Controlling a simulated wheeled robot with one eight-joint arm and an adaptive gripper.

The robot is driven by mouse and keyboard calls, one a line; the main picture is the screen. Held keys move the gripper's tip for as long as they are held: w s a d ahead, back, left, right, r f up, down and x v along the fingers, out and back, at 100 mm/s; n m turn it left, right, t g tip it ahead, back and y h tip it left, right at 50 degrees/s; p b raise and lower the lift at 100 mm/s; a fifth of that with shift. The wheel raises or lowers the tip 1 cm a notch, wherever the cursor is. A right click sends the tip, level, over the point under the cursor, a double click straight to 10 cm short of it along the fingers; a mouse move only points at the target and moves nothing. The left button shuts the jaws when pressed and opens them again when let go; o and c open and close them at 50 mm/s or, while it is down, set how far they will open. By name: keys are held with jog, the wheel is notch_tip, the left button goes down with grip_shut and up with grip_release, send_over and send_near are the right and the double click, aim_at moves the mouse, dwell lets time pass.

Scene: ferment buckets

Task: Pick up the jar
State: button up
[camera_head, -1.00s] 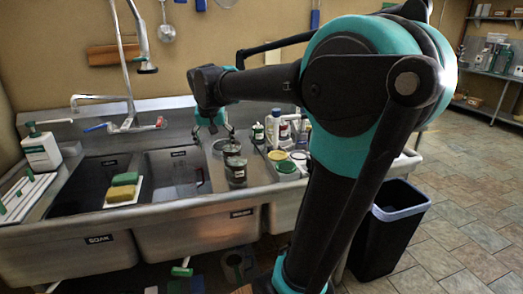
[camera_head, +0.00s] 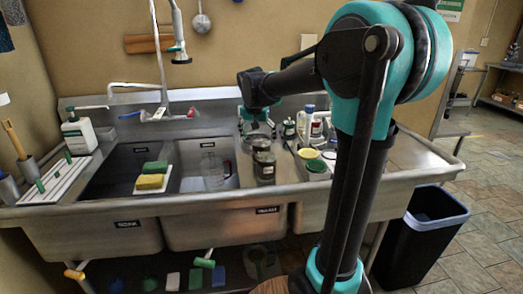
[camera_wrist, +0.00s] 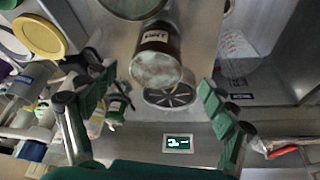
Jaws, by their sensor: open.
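A dark glass jar with a pale lid and a label (camera_wrist: 157,55) stands in the wrist view between and just beyond my fingertips. A second round jar or lid (camera_wrist: 132,6) is cut off at the top edge of that view. In the head view two dark jars stand close together on the steel counter right of the basin: a rear one (camera_head: 262,148) and a front one (camera_head: 265,170). My gripper (camera_wrist: 157,84) is open and empty, its green-padded fingers spread wide. In the head view it hangs behind the rear jar, partly hidden.
Bottles (camera_head: 308,122) and yellow and green lids (camera_head: 309,153) crowd the right side. Sponges (camera_head: 152,175) lie further left.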

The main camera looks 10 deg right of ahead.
aim_at(261, 142)
jog(key=shift+d+x, duration=0.15)
jog(key=shift+x, duration=1.3)
jog(key=shift+d+x, duration=0.15)
jog(key=shift+x, duration=1.25)
jog(key=shift+w+r, duration=0.1)
jog(key=shift+w, duration=0.05)
jog(key=shift+c, duration=0.2)
jog(key=c, duration=1.4)
jog(key=shift+o, duration=0.2)
jog(key=shift+r, duration=0.1)
